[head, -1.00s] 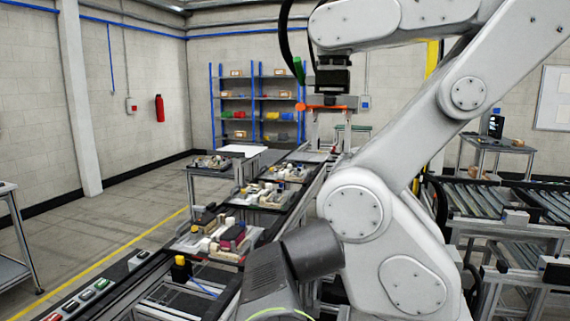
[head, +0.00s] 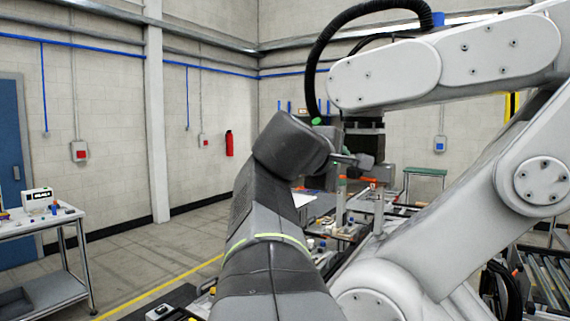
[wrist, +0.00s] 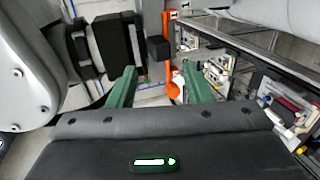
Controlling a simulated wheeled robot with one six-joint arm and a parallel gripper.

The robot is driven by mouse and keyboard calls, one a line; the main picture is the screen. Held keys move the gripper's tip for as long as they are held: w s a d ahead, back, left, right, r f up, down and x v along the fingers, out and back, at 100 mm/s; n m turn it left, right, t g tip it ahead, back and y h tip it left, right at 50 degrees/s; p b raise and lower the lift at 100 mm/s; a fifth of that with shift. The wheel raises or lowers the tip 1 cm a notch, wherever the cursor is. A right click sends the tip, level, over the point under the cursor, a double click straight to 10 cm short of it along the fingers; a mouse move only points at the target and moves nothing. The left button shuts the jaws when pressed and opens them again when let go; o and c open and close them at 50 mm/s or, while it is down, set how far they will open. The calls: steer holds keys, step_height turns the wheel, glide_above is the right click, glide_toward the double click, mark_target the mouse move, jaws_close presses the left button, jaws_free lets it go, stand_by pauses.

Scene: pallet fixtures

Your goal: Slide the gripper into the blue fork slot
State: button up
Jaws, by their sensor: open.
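My gripper (wrist: 158,70) shows in the wrist view as two green fingers, spread apart with nothing held between them. In the head view my dark grey arm reaches up in the middle, and its end is close to the white arm's tool, so the fingers are hard to make out. No blue fork slot can be picked out in either view. Pallet fixtures with small parts show at the right of the wrist view (wrist: 283,105), to the right of my gripper. Beyond the fingertips is an orange bar (wrist: 171,84).
A large white robot arm (head: 385,80) stands close on the right. It also shows at the left edge of the wrist view (wrist: 20,75). A side table (head: 50,228) is at the left. The floor between is open. A roller conveyor (head: 540,275) is at lower right.

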steer(key=shift+x, duration=3.6)
steer(key=shift+c, duration=0.4)
steer(key=shift+f, duration=0.1)
jaws_close()
steer(key=shift+s+a, duration=0.1)
steer(key=b, duration=0.2)
glide_toward(351, 171)
steer(key=shift+f, duration=1.25)
steer(key=shift+w+d, duration=0.25)
steer(key=shift+w, duration=0.1)
steer(key=shift+r, duration=0.15)
